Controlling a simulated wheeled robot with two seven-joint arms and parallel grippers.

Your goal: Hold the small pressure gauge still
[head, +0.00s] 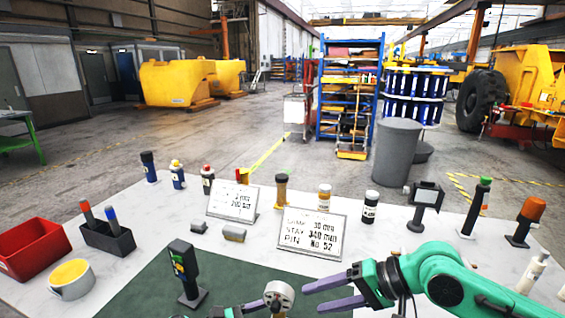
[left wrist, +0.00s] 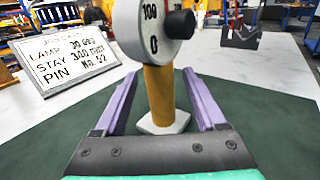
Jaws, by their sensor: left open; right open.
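The small pressure gauge (head: 280,296) stands at the bottom middle of the head view, on the green mat. The left wrist view shows the gauge (left wrist: 157,90) close up: a round pale head with 100 and 0 on it, a black knob, an orange stem and a pale base. My left gripper (left wrist: 160,76) is open, its purple fingers on either side of the stem, with gaps visible. The top of the gauge head is cut off there. My right gripper (head: 316,297) is open and empty, just right of the gauge head, its fingers pointing toward it.
A sign (head: 312,234) and a smaller sign (head: 232,202) stand behind the gauge. A dark post device (head: 183,270) stands to the left on the green mat (head: 150,290). A red bin (head: 32,248) and a mug (head: 72,280) are farther left. Several bottles line the back.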

